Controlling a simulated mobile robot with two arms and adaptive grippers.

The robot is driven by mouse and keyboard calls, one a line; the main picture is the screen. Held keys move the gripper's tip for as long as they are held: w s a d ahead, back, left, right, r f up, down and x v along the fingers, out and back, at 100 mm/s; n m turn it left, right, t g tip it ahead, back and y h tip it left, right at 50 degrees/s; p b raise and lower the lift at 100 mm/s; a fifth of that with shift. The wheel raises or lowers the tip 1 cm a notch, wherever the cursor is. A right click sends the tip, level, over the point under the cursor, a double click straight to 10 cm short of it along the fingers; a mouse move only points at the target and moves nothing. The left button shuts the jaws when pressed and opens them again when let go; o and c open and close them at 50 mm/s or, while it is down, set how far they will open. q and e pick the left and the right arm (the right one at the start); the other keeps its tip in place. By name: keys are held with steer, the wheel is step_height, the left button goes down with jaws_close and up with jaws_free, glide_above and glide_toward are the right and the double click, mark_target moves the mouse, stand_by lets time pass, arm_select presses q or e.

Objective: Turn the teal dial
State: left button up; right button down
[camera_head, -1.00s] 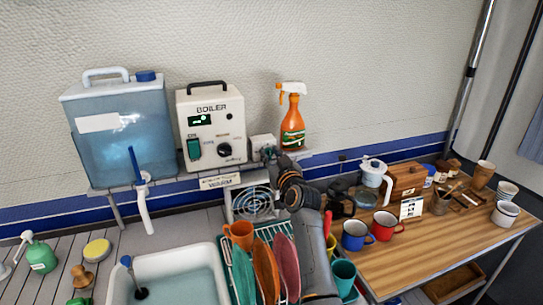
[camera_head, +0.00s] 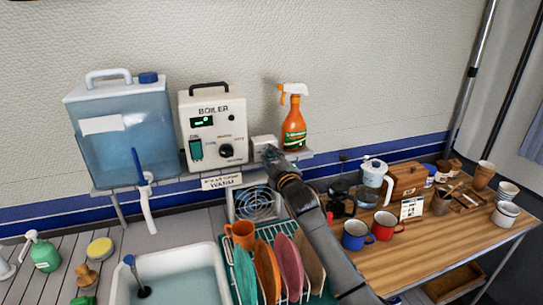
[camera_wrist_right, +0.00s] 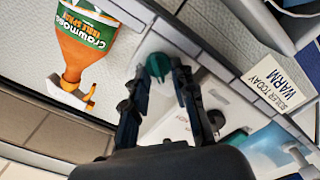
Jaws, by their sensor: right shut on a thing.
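The teal dial (camera_wrist_right: 158,66) is on a small white box in the right wrist view, between the two dark fingers of my right gripper (camera_wrist_right: 160,75). The gripper is shut on the dial. In the head view the white box (camera_head: 263,141) stands on the shelf just right of the boiler. My right gripper (camera_head: 270,153) reaches it from the front right and mostly hides the dial there. How far the dial is turned is hard to tell. My left gripper is not in view.
The boiler (camera_head: 212,128), with a lit green display, stands left of the box. An orange spray bottle (camera_head: 294,120) stands close on the right. A dish rack with plates (camera_head: 266,268) and a sink (camera_head: 170,262) lie below. A water tank (camera_head: 125,135) is at left.

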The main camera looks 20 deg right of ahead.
steer(key=shift+f+n, duration=0.1)
steer(key=shift+n, duration=0.8)
steer(key=c, duration=1.1)
jaws_free()
